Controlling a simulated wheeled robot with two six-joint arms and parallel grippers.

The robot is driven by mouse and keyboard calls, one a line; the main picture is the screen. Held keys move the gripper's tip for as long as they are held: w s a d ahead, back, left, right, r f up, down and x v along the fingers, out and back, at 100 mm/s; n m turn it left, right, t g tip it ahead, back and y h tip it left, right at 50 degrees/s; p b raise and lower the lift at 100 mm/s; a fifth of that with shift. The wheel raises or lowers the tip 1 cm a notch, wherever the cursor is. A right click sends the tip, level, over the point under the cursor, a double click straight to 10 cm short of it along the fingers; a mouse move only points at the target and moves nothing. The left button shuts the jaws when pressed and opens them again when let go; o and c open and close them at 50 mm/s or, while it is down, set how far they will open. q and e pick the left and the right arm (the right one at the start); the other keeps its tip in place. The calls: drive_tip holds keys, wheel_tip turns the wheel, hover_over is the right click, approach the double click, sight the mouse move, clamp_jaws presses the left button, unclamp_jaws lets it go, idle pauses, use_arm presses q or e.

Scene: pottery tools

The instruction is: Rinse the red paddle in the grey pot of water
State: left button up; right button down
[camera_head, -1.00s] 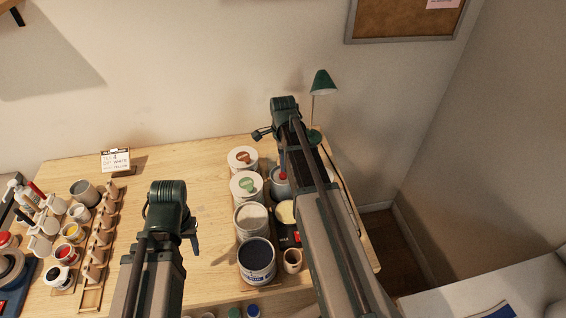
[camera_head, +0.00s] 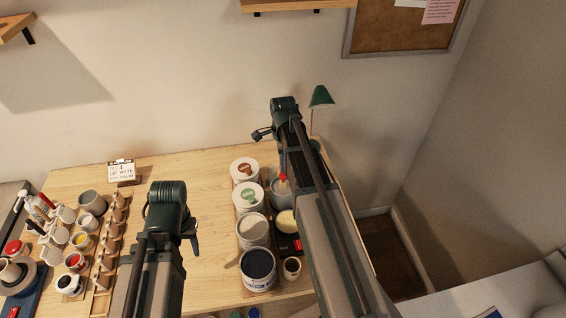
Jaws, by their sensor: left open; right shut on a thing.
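My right gripper (camera_head: 263,134) is at the back right of the table, its jaws partly hidden by its own wrist. It is shut on a thin tool hanging below it, whose red end, the red paddle (camera_head: 283,178), points down. The red end shows at the mouth of a grey pot (camera_head: 279,195), in front of or above it; I cannot tell whether it touches water. My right arm hides the pot's right side. My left gripper (camera_head: 191,238) is open and empty over the table's middle, left of the cans.
White-lidded cans (camera_head: 245,169), an open can of dark glaze (camera_head: 258,265) and a small cup (camera_head: 292,268) crowd around the grey pot. A green lamp (camera_head: 320,97) stands behind. Small paint pots (camera_head: 74,261) and another grey pot (camera_head: 91,201) are left. The middle tabletop is clear.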

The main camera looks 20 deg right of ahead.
drive_tip(key=shift+r+p, duration=2.5)
drive_tip(key=shift+r, duration=0.3)
use_arm(q)
wheel_tip(320, 180, up, 5)
drive_tip(key=shift+r, duration=0.2)
use_arm(e)
drive_tip(key=shift+f, duration=0.1)
drive_tip(key=shift+w, duration=0.1)
